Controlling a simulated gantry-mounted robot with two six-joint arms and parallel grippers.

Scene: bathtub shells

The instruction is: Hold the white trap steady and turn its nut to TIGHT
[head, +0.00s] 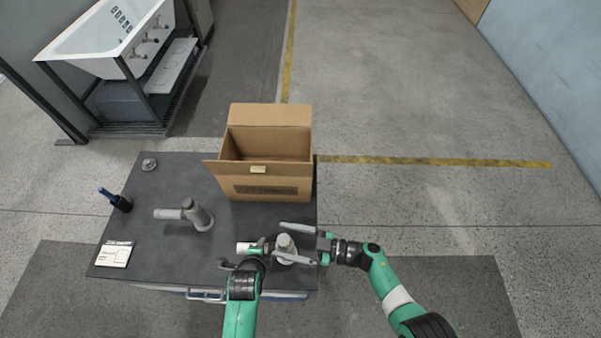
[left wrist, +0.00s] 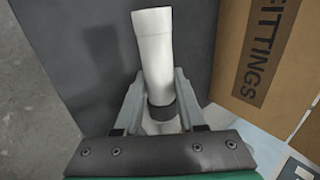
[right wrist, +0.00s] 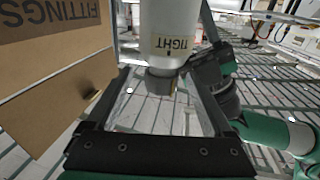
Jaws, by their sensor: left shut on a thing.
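The white trap (head: 285,243) stands at the near right of the dark table, its short white pipe (head: 243,248) pointing left. In the left wrist view the pipe (left wrist: 153,50) has a dark collar between the fingers. My left gripper (head: 257,249) is shut on the white trap. My right gripper (head: 287,243) is open, one finger on each side of the trap's upright part. In the right wrist view the white body (right wrist: 170,25) carries a TIGHT label, with a dark grey nut (right wrist: 160,83) beside it, between the spread fingers. Contact with the nut is not clear.
An open cardboard box (head: 268,184) marked FITTINGS stands just behind the trap. A grey pipe fitting (head: 197,215), a blue-handled tool (head: 115,200), a small metal part (head: 149,165) and a card (head: 115,254) lie on the table (head: 150,215). A bathtub (head: 105,40) stands beyond.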

